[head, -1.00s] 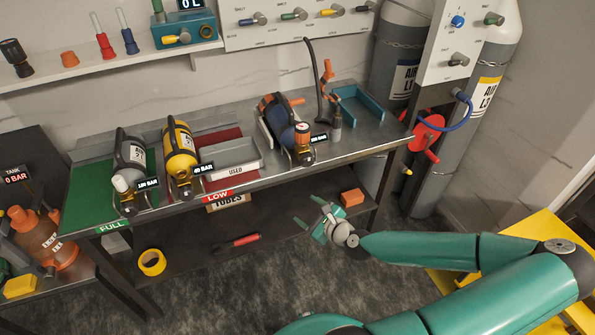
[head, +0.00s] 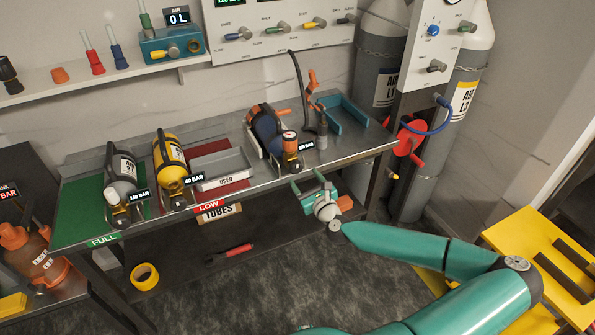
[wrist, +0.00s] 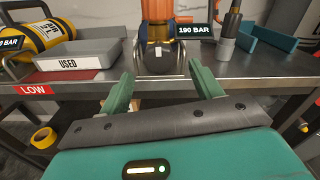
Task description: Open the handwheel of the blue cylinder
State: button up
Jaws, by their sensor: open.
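The blue cylinder (head: 266,128) lies in a cradle on the metal bench, its valve end towards the front edge. An orange part (head: 290,139) sits on the valve end; in the wrist view an orange part (wrist: 157,12) stands top centre above a dark round knob (wrist: 155,58) with a white mark. I cannot tell for sure which is the handwheel. A display (wrist: 195,30) beside it reads 190 BAR. My gripper (head: 306,186) is open and empty, in front of the bench edge and below the valve. In the wrist view its fingers (wrist: 162,76) straddle the knob's line, apart from it.
A grey cylinder (head: 120,170) and a yellow cylinder (head: 170,157) lie to the left, with a USED tray (head: 220,168) between yellow and blue. A teal holder (head: 342,115) and a hose (head: 297,80) are on the right. The bench's front edge (wrist: 250,87) is close.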

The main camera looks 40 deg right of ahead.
aim_at(297, 169)
jog(key=shift+x, duration=2.8)
jog(key=c, duration=1)
